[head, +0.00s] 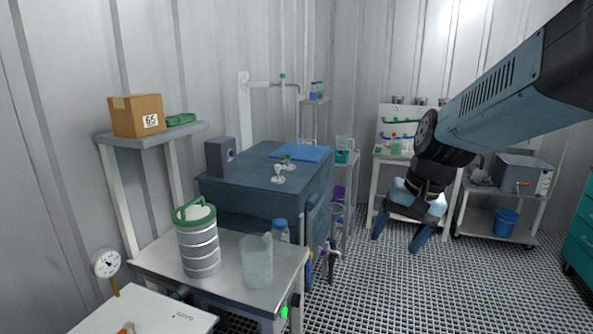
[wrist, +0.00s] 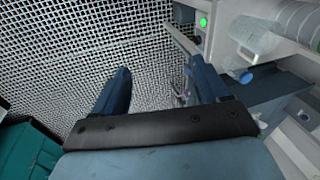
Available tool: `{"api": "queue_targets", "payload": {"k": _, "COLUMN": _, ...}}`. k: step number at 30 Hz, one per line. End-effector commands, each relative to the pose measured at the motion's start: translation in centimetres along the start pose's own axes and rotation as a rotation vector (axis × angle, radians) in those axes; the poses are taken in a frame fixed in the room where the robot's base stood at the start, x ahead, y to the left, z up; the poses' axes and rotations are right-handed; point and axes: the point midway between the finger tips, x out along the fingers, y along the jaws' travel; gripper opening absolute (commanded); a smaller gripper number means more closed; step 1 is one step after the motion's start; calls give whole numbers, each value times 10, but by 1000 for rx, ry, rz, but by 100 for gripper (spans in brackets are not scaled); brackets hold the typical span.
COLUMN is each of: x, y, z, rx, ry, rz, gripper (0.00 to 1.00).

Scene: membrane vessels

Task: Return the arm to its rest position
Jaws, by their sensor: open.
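My arm reaches in from the upper right of the head view. My gripper (head: 399,240) hangs from it, pointing down over the grated floor, right of the dark blue cabinet. Its two blue fingers are apart with nothing between them. In the wrist view my gripper (wrist: 160,88) also shows open, with only floor grating between the fingers.
A steel table (head: 157,263) holds a metal vessel with a green rim (head: 200,250) and a clear beaker (head: 257,263). The dark blue cabinet (head: 250,197) stands behind it. A trolley (head: 492,213) with a blue bucket (head: 503,223) stands at right. The floor (head: 430,290) below my gripper is clear.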

Motion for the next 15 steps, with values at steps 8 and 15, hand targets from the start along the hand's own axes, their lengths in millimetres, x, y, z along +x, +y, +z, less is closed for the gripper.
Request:
{"api": "queue_targets", "payload": {"k": 8, "x": -44, "y": 17, "z": 33, "rx": -172, "ry": 187, "rz": 74, "gripper": 74}}
{"api": "queue_targets", "payload": {"k": 15, "x": -72, "y": 34, "z": 56, "rx": -289, "ry": 322, "rz": 129, "gripper": 74}}
